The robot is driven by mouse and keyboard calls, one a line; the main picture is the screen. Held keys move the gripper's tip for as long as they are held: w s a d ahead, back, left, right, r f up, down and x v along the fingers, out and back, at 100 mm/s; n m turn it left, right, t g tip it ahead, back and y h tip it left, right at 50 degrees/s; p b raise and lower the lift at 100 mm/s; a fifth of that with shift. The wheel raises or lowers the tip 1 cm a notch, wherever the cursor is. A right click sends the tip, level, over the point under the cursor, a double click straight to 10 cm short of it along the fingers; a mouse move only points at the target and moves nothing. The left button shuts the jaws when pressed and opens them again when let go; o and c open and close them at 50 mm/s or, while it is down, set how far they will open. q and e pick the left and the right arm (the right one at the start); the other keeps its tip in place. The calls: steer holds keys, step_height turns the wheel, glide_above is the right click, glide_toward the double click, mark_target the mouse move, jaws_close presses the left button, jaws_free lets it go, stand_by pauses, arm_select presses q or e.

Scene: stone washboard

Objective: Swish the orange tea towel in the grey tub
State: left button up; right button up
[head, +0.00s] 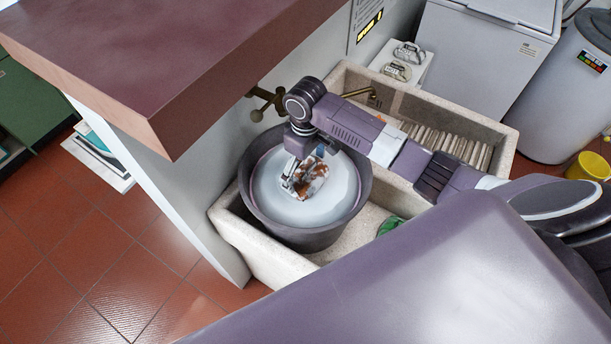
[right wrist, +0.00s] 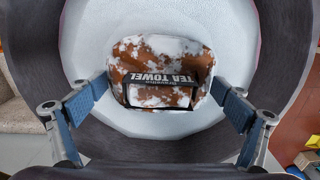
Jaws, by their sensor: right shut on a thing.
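The orange tea towel (head: 316,177) is a bundle mottled with white patches, inside the grey tub (head: 300,238). In the right wrist view the towel (right wrist: 150,65) shows a dark label reading "TEA TOWEL". The tub holds a pale, whitish surface that looks like soapy water. The towel is at this surface; how deep it sits I cannot tell. My right gripper (head: 293,183) reaches down into the tub and is shut on the towel, with one finger at each side of it. My left gripper is not in view.
The tub stands in a stone sink (head: 232,232) with a ribbed washboard (head: 447,142) at its right. A brass tap (head: 266,102) is on the wall behind. A green item (head: 390,225) lies in the sink beside the tub. A purple-topped counter (head: 165,55) overhangs at left.

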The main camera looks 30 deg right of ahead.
steer(key=shift+r, duration=3.9)
